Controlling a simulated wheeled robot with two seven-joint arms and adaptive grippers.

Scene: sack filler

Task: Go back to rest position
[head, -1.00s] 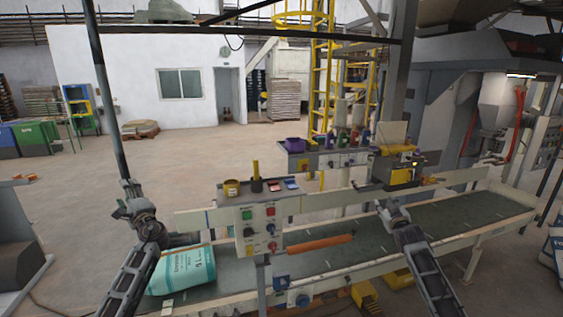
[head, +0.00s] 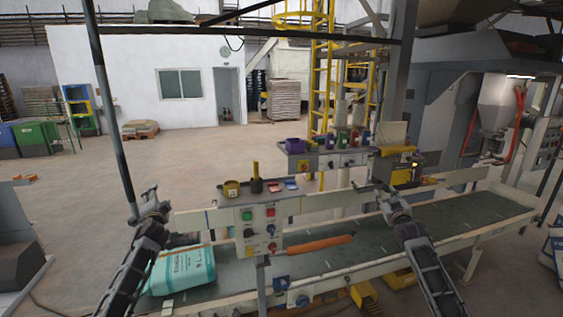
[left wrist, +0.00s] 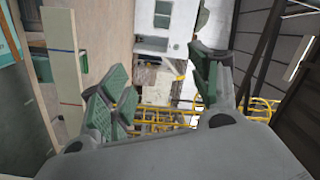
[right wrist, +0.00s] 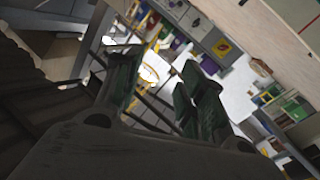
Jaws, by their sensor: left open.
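My left gripper (head: 151,195) is raised at the left, above the near end of the conveyor. In the left wrist view its green-padded fingers (left wrist: 160,90) stand wide apart with nothing between them. My right gripper (head: 381,190) is over the middle of the conveyor, near the far rail. In the right wrist view its fingers (right wrist: 160,85) are apart and empty. A teal and white sack (head: 182,270) lies on the conveyor belt (head: 345,257) at the left, below and apart from my left gripper. My left forearm partly covers it.
A control box (head: 259,228) with buttons stands at the conveyor's near left part. A second panel (head: 340,159) and a yellow-grey machine (head: 399,170) stand behind the belt. A dark post (head: 112,120) rises at left. Open floor lies behind.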

